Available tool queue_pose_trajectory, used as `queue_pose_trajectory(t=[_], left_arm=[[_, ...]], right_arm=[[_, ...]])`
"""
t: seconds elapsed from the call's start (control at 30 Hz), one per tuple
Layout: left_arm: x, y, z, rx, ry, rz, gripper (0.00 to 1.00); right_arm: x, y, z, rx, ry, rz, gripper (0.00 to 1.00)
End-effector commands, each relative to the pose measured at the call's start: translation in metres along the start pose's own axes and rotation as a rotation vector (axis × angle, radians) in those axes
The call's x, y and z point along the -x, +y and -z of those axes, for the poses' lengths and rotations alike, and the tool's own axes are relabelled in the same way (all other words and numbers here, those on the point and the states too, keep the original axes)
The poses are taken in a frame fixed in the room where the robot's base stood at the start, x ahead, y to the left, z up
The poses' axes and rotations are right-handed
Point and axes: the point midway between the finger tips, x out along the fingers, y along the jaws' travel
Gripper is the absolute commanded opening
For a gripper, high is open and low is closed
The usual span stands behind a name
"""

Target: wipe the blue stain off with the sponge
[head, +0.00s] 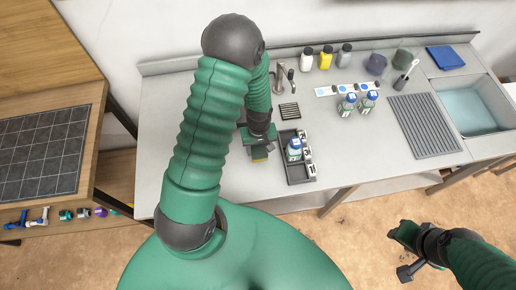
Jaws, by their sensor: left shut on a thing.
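My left gripper (259,151) is over the front part of the grey counter, left of the dark tray. I cannot make out a blue stain; my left arm and gripper cover part of the counter. Whether the sponge touches the counter is unclear. My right gripper (403,250) is at the lower right, beyond the counter's front edge, over the floor.
The dark tray (299,181) holds a blue-capped bottle (294,149) right beside my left gripper. Behind are a faucet (281,78), a white strip with blue dots (328,91), and two blue-capped bottles (346,106). A ribbed drainboard (424,126) and sink (468,112) lie right.

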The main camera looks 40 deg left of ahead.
Motion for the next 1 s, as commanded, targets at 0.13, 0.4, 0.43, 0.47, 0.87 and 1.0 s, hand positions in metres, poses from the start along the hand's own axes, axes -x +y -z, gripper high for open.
queue_pose_trajectory(t=[0.13, 0.4, 0.43, 0.47, 0.87, 1.0], left_arm=[[0.018, 0.002, 0.004, 0.000, 0.000, 0.000, 0.07], [0.039, 0.004, 0.007, -0.002, 0.000, 0.000, 0.07], [0.040, 0.004, 0.007, -0.002, 0.000, 0.000, 0.07], [0.041, 0.004, 0.007, -0.003, 0.000, 0.000, 0.07], [0.041, 0.005, 0.008, -0.003, -0.001, 0.001, 0.07], [0.041, 0.005, 0.008, -0.003, -0.001, 0.000, 0.07]], right_arm=[[0.016, 0.000, 0.004, 0.000, 0.000, 0.000, 0.36], [0.033, 0.000, 0.008, 0.000, 0.000, 0.000, 0.36], [0.034, 0.000, 0.008, 0.000, 0.000, 0.000, 0.36], [0.035, 0.000, 0.008, 0.000, 0.000, 0.000, 0.36], [0.034, 0.000, 0.008, 0.000, 0.000, 0.000, 0.36], [0.034, 0.000, 0.008, 0.000, 0.000, 0.000, 0.36]])
